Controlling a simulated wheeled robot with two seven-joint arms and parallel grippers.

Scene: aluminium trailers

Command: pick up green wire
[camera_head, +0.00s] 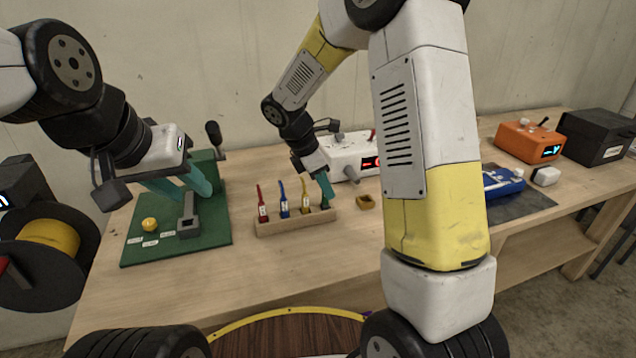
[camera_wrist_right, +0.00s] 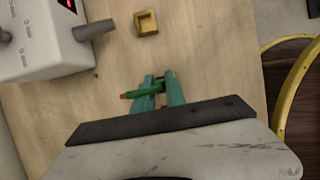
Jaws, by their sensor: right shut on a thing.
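The green wire (camera_head: 325,203) is at the right end of a wooden rack (camera_head: 296,224), beside the yellow, blue and red wires. My right gripper (camera_head: 326,190) is over that end of the rack, pointing down. In the right wrist view, its teal fingers (camera_wrist_right: 160,92) are shut on the green wire (camera_wrist_right: 148,89), which lies crosswise between them. Whether the wire still touches the rack cannot be told. My left gripper (camera_head: 190,190) is open and empty, with its teal fingers apart above the green board (camera_head: 215,226).
The green board carries a grey block (camera_head: 189,228) and a yellow knob (camera_head: 149,224). A white device (camera_head: 350,157) with a red display stands behind the rack. A small wooden box (camera_head: 366,202) sits right of it. Bare table lies in front of the rack.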

